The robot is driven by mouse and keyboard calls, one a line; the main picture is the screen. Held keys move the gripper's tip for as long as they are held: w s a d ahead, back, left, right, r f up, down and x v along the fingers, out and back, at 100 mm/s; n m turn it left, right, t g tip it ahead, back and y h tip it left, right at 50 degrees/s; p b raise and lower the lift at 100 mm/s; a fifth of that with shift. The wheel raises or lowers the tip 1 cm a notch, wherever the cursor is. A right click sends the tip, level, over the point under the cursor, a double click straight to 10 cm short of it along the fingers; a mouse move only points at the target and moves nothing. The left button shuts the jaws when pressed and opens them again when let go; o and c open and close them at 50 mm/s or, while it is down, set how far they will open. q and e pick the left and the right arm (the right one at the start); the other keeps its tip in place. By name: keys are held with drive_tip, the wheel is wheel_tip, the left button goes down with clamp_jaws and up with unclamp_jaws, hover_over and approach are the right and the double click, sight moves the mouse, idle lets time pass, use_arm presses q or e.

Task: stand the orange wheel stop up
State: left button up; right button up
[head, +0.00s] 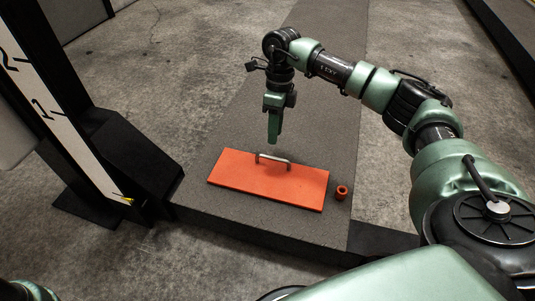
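The orange wheel stop (240,178) is a flat rectangular plate lying on the dark grey belt surface. A metal bar handle (273,160) is fixed near its far edge. My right gripper (273,139) points down just above and beyond the handle. It looks apart from the handle, and its fingers overlap in this view, so their opening does not show. My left gripper is not in view.
A small orange ring-like piece (342,192) sits right of the plate on the belt (322,93). A dark post with a white marked strip (68,137) stands at the left.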

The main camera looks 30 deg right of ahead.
drive_tip(key=b, duration=0.5)
hover_over(273, 164)
wheel_tip(273, 164, down, 7)
drive_tip(key=shift+r+p, duration=0.1)
drive_tip(key=shift+p, duration=0.25)
clamp_jaws()
idle(0.7)
